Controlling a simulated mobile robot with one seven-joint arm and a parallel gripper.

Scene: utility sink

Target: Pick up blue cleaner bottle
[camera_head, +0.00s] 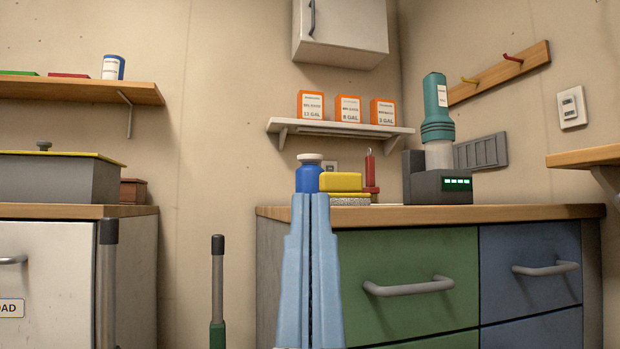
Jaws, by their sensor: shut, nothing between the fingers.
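A blue cleaner bottle (308,179) with a white cap stands on the wooden counter (430,214), near its left end. My gripper (311,200) is light blue and points up in front of the bottle. Its two long fingers are together with nothing held between them. The fingertips overlap the bottle's lower part in the picture and hide its base. I cannot tell how far the fingers are from the bottle.
A grey machine with a teal top (437,165) is farther right. A white shelf (340,127) with orange boxes hangs above. Left of the bottle is clear.

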